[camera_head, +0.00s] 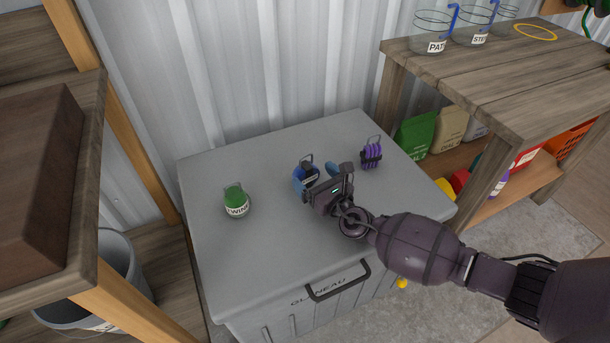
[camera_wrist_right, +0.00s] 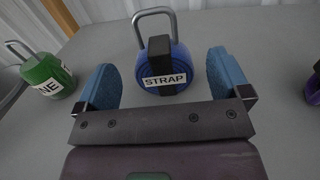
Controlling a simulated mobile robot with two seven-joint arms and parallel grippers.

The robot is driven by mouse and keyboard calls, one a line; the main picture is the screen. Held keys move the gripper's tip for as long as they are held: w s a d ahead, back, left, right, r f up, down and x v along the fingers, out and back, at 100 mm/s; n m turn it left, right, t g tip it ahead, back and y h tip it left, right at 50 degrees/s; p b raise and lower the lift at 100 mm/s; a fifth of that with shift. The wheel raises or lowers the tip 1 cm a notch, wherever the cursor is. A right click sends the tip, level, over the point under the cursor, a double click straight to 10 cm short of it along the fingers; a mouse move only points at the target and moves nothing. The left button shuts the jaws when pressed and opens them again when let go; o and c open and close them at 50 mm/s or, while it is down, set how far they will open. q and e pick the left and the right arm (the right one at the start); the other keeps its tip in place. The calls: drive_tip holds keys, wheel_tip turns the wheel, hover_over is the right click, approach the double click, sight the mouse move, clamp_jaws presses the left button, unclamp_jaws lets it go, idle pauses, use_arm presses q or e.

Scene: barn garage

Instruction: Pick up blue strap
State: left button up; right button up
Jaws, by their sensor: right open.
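The blue strap (camera_head: 299,181) is a blue roll with a black band and a grey metal loop, standing on the grey chest lid. In the right wrist view the strap (camera_wrist_right: 181,60) carries a white label reading STRAP. My right gripper (camera_head: 317,172) is over the lid beside the strap and partly covers it in the head view. In the right wrist view the gripper (camera_wrist_right: 168,80) is open, its blue fingertips apart on either side of the strap. I see a gap between each finger and the strap. My left gripper is not in view.
A green TWINE roll (camera_head: 236,203) stands to the left on the chest lid (camera_head: 260,255). A purple roll (camera_head: 371,155) stands to the right. A wooden bench (camera_head: 490,75) with glass jars stands at the right, and a wooden shelf at the left.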

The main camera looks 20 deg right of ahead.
sight(310, 171)
drive_tip(key=shift+w+a, duration=0.15)
drive_tip(key=shift+w, duration=0.65)
drive_tip(key=w, duration=0.3)
drive_tip(key=shift+w+a+r+b, duration=0.1)
drive_tip(key=shift+a+r+b, duration=0.05)
drive_tip(key=shift+a+b, duration=0.2)
drive_tip(key=shift+w+r, duration=0.1)
drive_tip(key=shift+w, duration=0.45)
